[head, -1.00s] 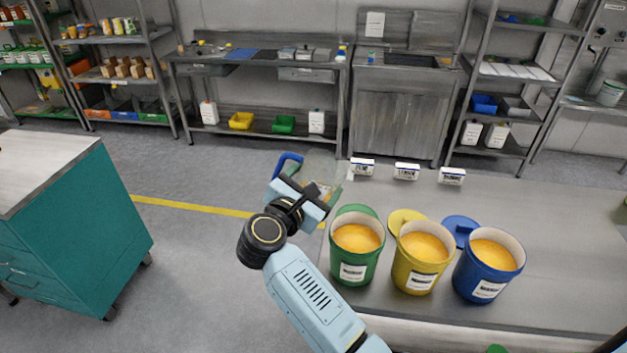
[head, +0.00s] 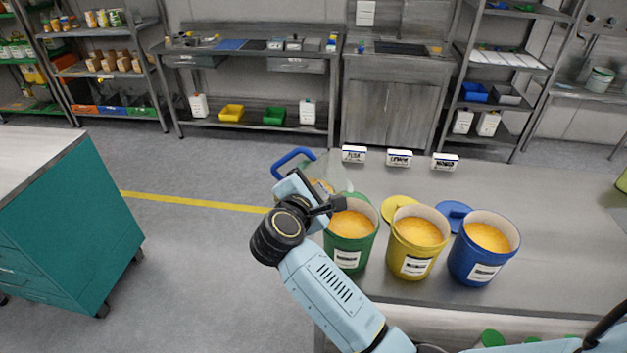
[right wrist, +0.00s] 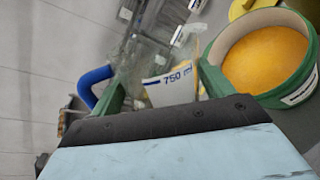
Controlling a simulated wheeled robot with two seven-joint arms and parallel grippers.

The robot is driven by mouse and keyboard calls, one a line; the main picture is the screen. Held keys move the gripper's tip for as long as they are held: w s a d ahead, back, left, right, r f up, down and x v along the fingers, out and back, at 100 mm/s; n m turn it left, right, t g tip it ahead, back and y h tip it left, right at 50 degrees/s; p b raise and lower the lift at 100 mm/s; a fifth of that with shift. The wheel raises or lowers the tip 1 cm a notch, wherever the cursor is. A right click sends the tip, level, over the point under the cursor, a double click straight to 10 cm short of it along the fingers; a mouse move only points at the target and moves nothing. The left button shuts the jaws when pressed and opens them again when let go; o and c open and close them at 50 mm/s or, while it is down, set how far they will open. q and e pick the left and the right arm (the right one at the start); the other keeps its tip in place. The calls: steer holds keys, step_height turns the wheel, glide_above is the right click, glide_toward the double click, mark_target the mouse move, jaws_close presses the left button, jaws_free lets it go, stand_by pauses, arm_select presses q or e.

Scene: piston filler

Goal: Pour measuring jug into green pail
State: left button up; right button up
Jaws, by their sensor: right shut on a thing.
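The measuring jug (head: 326,170) is clear, with a blue handle (head: 293,158) and some orange content low in it. My right gripper (head: 312,188) is shut on it, beside the green pail's left rim. My wrist hides part of the jug and pail in the head view. My left gripper is out of view.
A yellow pail (head: 411,262) and a blue pail (head: 476,268) with orange content stand right of the green one, their lids behind them. Small white label blocks (head: 399,158) line the table's back edge. The grey tabletop (head: 560,230) is clear at right.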

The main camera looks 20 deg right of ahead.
steer(key=shift+s+d+r+m+y, duration=0.15)
steer(key=shift+s+d+m+y, duration=0.25)
steer(key=shift+d+m, duration=0.3)
steer(key=shift+m, duration=0.3)
steer(key=shift+f, duration=0.25)
steer(key=shift+s+d+f+m+t+y+b, duration=0.1)
steer(key=shift+s+d+m+t+y+b, duration=0.15)
steer(key=shift+m+b, duration=0.55)
steer(key=shift+d+m+t+y+b, duration=0.15)
steer(key=shift+m+y+b, duration=0.25)
steer(key=shift+b, duration=0.7)
steer(key=shift+s+d+f+m+t+y+b, duration=0.25)
steer(key=shift+m+b, duration=0.4)
steer(key=shift+b, duration=0.35)
steer(key=shift+s+d+f+m+t+y+b, duration=0.2)
steer(key=shift+d+m+y+b, duration=0.3)
steer(key=shift+b, duration=0.45)
steer(key=shift+s+d+f+m+t+y+b, duration=0.2)
steer(key=shift+f+m+b, duration=0.1)
steer(key=shift+m+b, duration=0.6)
